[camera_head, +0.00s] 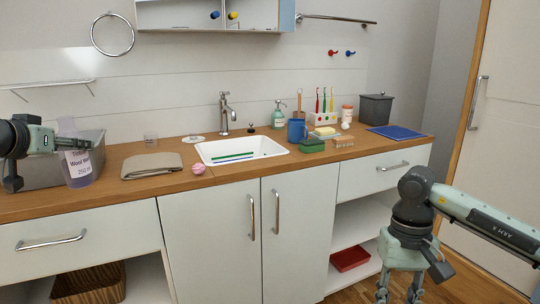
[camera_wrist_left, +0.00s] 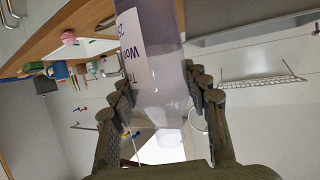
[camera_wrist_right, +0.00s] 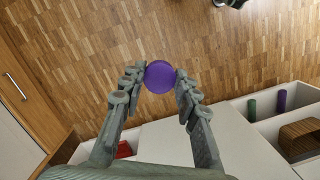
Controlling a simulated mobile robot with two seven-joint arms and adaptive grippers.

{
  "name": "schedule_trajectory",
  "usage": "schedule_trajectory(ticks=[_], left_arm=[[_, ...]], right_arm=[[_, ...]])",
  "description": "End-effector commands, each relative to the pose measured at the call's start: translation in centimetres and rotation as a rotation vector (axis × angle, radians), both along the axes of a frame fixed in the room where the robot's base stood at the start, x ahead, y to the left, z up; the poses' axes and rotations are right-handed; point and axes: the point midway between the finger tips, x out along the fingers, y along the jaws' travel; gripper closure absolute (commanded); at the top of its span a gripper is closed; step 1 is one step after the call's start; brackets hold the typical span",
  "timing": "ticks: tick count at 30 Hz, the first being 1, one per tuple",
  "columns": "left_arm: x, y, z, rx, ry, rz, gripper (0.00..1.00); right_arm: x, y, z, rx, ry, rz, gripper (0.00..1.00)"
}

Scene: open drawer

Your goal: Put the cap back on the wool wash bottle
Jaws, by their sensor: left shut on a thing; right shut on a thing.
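The wool wash bottle (camera_head: 80,178), translucent purple with a white label, is upright at the left end of the counter. My left gripper (camera_head: 60,143) is shut around its upper body. In the left wrist view the bottle (camera_wrist_left: 152,25) passes between both fingers. I cannot tell whether its base touches the counter. My right gripper (camera_head: 400,295) is low in front of the cabinets, at the bottom right of the head view. In the right wrist view it is shut on a round purple cap (camera_wrist_right: 160,76), held between the fingertips above the floor. The cap does not show in the head view.
A grey bin (camera_head: 40,175) stands behind the bottle. A folded brown cloth (camera_head: 151,165), a pink item (camera_head: 198,169) and the sink (camera_head: 240,151) lie to its right. A blue mug (camera_head: 296,131) and a green sponge (camera_head: 312,145) are farther right.

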Motion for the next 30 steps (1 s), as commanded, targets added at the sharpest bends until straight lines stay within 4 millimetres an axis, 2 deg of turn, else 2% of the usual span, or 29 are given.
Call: schedule_trajectory(ticks=[1, 14, 20, 30], left_arm=[[-0.4, -1.0, -0.7, -0.009, 0.000, -0.009, 1.00], [-3.3, -7.3, -5.0, -0.003, -0.002, -0.035, 1.00], [-5.5, -12.1, -8.7, -0.008, 0.002, -0.056, 1.00], [-10.1, -21.8, -15.6, -0.020, 0.002, -0.092, 1.00]], right_arm=[[0.0, 0.0, 0.0, 0.000, 0.000, 0.000, 0.78], [0.0, 0.0, 0.0, 0.000, 0.000, 0.000, 0.78], [0.0, 0.0, 0.0, 0.000, 0.000, 0.000, 0.78], [0.0, 0.0, 0.0, 0.000, 0.000, 0.000, 0.78]])
